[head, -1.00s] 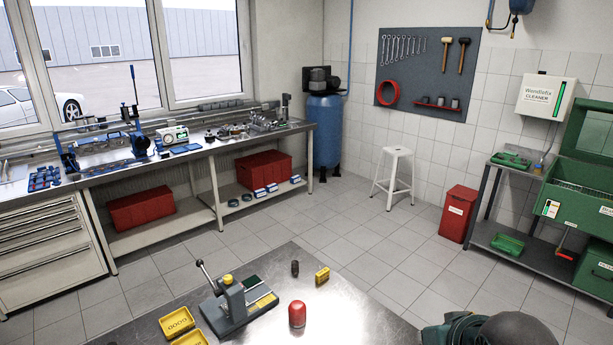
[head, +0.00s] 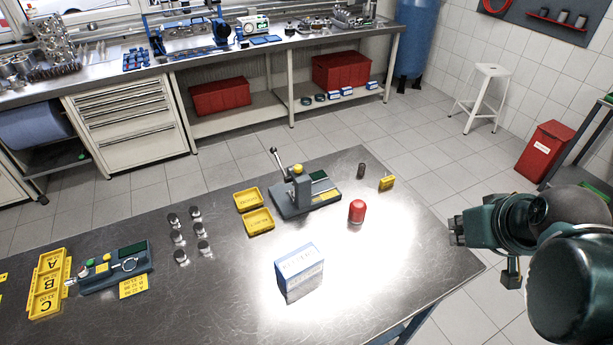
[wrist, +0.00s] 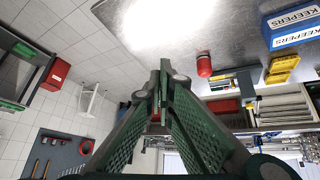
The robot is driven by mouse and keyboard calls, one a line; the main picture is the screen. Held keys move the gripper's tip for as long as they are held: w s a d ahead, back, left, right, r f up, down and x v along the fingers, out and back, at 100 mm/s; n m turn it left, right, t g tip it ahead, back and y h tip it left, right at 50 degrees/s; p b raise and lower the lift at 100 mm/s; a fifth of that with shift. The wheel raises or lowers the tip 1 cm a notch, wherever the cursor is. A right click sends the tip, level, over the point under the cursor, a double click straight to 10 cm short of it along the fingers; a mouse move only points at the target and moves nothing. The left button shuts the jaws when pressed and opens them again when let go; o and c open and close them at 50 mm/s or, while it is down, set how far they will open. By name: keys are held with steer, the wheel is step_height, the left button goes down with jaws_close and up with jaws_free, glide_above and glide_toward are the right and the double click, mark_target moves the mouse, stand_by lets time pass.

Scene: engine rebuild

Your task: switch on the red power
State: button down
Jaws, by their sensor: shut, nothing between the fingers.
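A grey device (head: 117,268) with a dark green display stands at the left of the steel table in the head view. It carries small buttons: a red one (head: 83,272), a green one and a yellow one. Whether anything is switched on is too small to tell. A red domed cylinder (head: 356,211) stands upright on the table; it also shows in the wrist view (wrist: 204,66). My gripper (head: 455,230) is at the table's right edge, well apart from both. In the wrist view its fingertips (wrist: 161,66) are together and empty.
A blue-and-white KEEPERS box (head: 300,272) stands mid-table. Behind it are a lever press (head: 303,190), yellow trays (head: 257,221), a small yellow block (head: 387,182) and a dark cylinder (head: 361,170). Several small metal cylinders (head: 180,237) stand between device and trays. The front of the table is clear.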

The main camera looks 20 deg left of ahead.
steer(key=w+a+n+g+y+p, duration=0.2)
steer(key=w+a+n+y, duration=0.3)
steer(key=w+a+n, duration=1)
steer(key=w+a+f+n+g+y, duration=0.1)
steer(key=w+a+f+n, duration=0.1)
steer(key=a, duration=0.7)
steer(key=w+a+f+n+g+y+p, duration=0.1)
steer(key=w+a+f+n, duration=0.2)
steer(key=a, duration=0.7)
steer(key=w+a+f+n+g+y, duration=0.1)
steer(key=w+a+f+n+y, duration=0.1)
steer(key=w+a+f, duration=0.4)
steer(key=shift+w+a+f+n, duration=0.15)
steer(key=shift+w+a+n, duration=0.75)
steer(key=shift+a, duration=1)
steer(key=shift+w, duration=0.15)
steer(key=shift+w+a+f+b, duration=0.15)
steer(key=shift+f+b, duration=0.3)
steer(key=shift+f, duration=0.7)
steer(key=shift+w+a+f+b, duration=0.15)
steer(key=shift+f+b, duration=0.3)
steer(key=shift+f, duration=0.75)
steer(key=shift+w+a+f+b, duration=0.15)
steer(key=shift+f+b, duration=0.3)
steer(key=shift+f, duration=0.7)
steer(key=shift+a+f+b, duration=0.1)
steer(key=shift+f+b, duration=0.4)
steer(key=shift+f, duration=0.3)
